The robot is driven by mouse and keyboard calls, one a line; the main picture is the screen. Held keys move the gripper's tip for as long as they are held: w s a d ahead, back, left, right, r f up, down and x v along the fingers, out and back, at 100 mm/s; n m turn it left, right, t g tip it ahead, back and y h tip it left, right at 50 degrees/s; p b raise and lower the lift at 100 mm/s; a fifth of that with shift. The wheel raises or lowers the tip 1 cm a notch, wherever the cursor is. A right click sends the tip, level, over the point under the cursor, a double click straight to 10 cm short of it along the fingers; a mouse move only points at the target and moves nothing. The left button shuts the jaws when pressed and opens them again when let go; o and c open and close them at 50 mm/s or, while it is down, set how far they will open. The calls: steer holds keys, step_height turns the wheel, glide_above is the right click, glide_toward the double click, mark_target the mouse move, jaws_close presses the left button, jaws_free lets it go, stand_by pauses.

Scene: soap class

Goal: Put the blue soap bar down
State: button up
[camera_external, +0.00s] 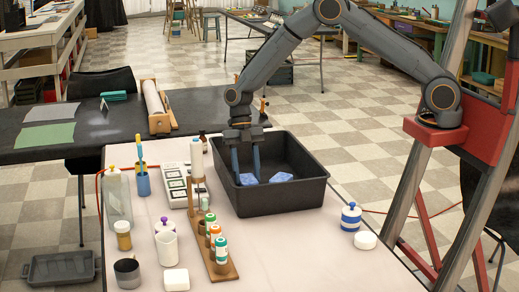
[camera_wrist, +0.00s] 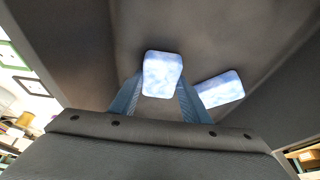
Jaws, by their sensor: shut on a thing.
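A black bin (camera_external: 283,200) stands on the pale table, and my gripper (camera_external: 246,176) reaches down into it on its left side. My gripper is shut on a blue soap bar (camera_external: 249,180), low inside the bin; whether the bar touches the floor is unclear. In the wrist view this bar (camera_wrist: 162,74) sits between the tips of the blue fingers (camera_wrist: 155,100). A second blue soap bar (camera_external: 281,178) lies in the bin to the right. It also shows in the wrist view (camera_wrist: 220,89), just right of the right finger. No white soap is in the bin.
A wooden rack with several capped bottles (camera_external: 219,245) stands left of the bin. A white soap-like block (camera_external: 176,279) lies near the front edge. A blue-striped jar (camera_external: 351,217) and a white round lid (camera_external: 365,240) are at right. The table front between them is clear.

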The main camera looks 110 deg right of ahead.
steer(key=shift+f, duration=0.2)
steer(key=o, duration=1.1)
steer(key=shift+r, duration=0.1)
steer(key=b+v, duration=0.3)
steer(key=v, duration=0.8)
step_height(320, 180, up, 2)
steer(key=m+h, duration=0.1)
steer(key=m, duration=0.3)
glide_above(257, 181)
steer(key=s+a+m+h, duration=0.2)
steer(key=s+a+m, duration=0.35)
steer(key=a, duration=0.35)
steer(key=s+a+m+h, duration=0.1)
steer(key=s+a+m, duration=0.7)
steer(key=s+a, duration=0.3)
steer(key=s, duration=0.4)
steer(key=shift+s+a+f, duration=0.15)
steer(key=shift+s+f, duration=0.2)
steer(key=shift+f, duration=0.05)
